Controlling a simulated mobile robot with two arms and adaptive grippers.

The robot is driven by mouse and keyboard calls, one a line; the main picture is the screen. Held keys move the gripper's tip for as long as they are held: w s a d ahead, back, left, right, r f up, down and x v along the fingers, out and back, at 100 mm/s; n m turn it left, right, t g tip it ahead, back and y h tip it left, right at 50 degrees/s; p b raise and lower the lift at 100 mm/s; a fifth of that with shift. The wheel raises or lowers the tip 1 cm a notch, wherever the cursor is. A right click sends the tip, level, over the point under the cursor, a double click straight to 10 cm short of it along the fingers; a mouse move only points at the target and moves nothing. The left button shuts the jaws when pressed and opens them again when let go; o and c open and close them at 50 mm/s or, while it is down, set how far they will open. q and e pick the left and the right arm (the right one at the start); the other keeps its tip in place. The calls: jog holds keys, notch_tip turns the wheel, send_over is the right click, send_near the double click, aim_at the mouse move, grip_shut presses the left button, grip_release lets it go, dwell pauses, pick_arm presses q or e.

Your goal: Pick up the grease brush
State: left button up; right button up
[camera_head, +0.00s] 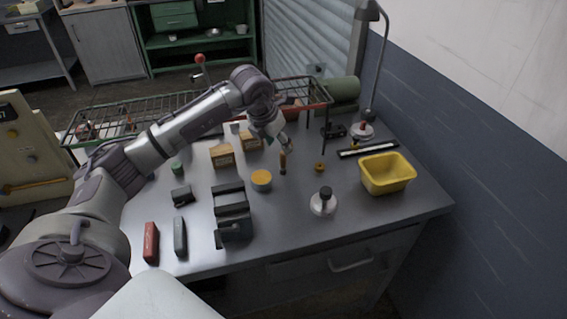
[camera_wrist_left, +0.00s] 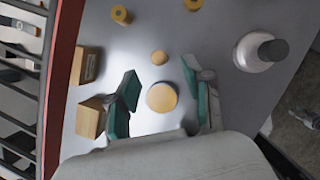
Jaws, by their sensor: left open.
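The grease brush (camera_head: 283,162) looks like the small upright brown-orange piece on the grey workbench, right of the yellow-topped tin (camera_head: 261,178). My left gripper (camera_head: 279,141) is just above and behind it in the head view. In the left wrist view the teal-padded fingers (camera_wrist_left: 164,98) are spread wide, with nothing held. The tin's yellow top (camera_wrist_left: 162,97) shows between them. A small tan round thing (camera_wrist_left: 160,57) lies just beyond the tin; I cannot tell surely whether it is the brush seen from above. My right gripper is out of view.
A yellow bin (camera_head: 388,173) stands at the right, with a white weight-like object (camera_head: 323,202) nearer the front edge. Cardboard boxes (camera_head: 222,156) stand left of the gripper. A dark vise-like block (camera_head: 232,212) sits in front. A red-edged rack (camera_head: 180,105) runs behind.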

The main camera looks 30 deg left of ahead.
aim_at(282, 152)
pick_arm(q)
jog(key=p+x, duration=0.1)
jog(key=x, duration=0.3)
jog(key=shift+w+f, duration=0.1)
jog(key=shift+f, duration=0.1)
jog(key=p+x, duration=0.1)
jog(key=x, duration=0.2)
jog(key=shift+w+f+p, duration=0.2)
jog(key=shift+f+p, duration=0.15)
jog(key=shift+w+f, duration=0.1)
jog(key=shift+f, duration=0.15)
grip_shut()
